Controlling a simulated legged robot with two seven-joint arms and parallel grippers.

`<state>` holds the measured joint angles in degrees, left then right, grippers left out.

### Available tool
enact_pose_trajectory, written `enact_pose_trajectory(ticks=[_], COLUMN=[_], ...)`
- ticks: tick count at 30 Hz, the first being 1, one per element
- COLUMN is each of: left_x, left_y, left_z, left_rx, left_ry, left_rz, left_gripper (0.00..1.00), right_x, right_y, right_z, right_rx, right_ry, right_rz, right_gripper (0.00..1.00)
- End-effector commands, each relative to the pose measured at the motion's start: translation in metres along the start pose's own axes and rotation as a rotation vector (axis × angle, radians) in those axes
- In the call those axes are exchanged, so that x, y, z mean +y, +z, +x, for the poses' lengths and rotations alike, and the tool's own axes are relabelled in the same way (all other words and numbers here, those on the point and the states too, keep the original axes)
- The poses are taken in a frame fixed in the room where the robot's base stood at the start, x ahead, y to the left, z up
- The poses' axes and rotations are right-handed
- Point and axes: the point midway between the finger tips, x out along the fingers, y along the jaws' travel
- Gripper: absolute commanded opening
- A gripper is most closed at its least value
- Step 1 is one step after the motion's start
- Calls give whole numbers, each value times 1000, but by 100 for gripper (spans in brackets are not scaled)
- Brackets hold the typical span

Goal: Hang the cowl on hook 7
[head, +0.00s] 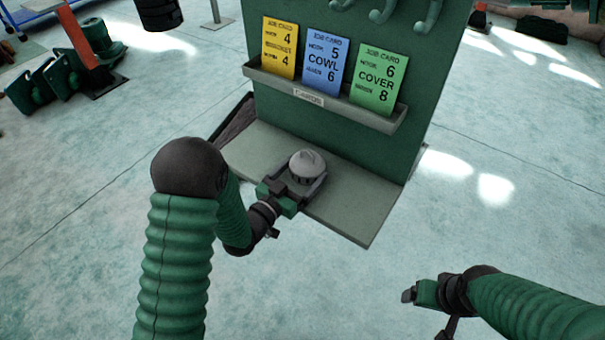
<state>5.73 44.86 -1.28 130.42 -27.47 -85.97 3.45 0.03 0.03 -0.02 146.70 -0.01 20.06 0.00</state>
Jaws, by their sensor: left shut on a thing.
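A grey, round, ridged part (308,165) sits at the ledge of the green board; I cannot tell for sure that it is the cowl. My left gripper (297,184) is shut on it from the front left, with a dark grey finger beside it. I cannot tell whether the part touches the ledge. Several pale green hooks (382,10) show at the top of the board, cut off by the picture edge; no hook numbers are visible. My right gripper (425,294) is at the lower right, away from the board, and its jaw opening is unclear.
A rack (320,97) on the green board (424,62) holds yellow (283,47), blue (325,63) and green (375,80) cards. A grey ledge (352,205) juts out below. Green parts (62,75) lie far left.

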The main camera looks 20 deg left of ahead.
Motion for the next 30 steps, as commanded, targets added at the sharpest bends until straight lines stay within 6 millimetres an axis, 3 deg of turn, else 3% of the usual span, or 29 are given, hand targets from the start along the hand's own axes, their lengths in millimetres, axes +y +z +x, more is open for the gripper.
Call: enact_pose_trajectory(ticks=[4, 5, 7, 17, 20, 28, 30], left_x=[-6, -5, -3, -1, -2, -1, 0], left_y=[4, 5, 4, 3, 2, 3, -6], left_z=[-2, -2, -1, -7, -24, -99, -107], left_rx=[-14, -15, -16, -14, -14, -16, -19], left_ry=[-14, -14, -13, -12, -13, -16, -12], left_rz=[7, 7, 9, 10, 8, 6, 5], left_gripper=[27, 89, 98, 100, 100, 100, 100], right_x=[0, 0, 0, 0, 0, 0, 0], right_y=[0, 0, 0, 0, 0, 0, -5], right_z=[0, 0, 0, -1, -1, 1, -22], right_rx=[1, 1, 1, 1, 1, 1, 0], right_ry=[0, 0, 0, 0, 0, 0, 0], right_rz=[-1, -1, -1, -1, -1, -1, -1], right_gripper=[80, 80, 80, 80, 80, 80, 80])
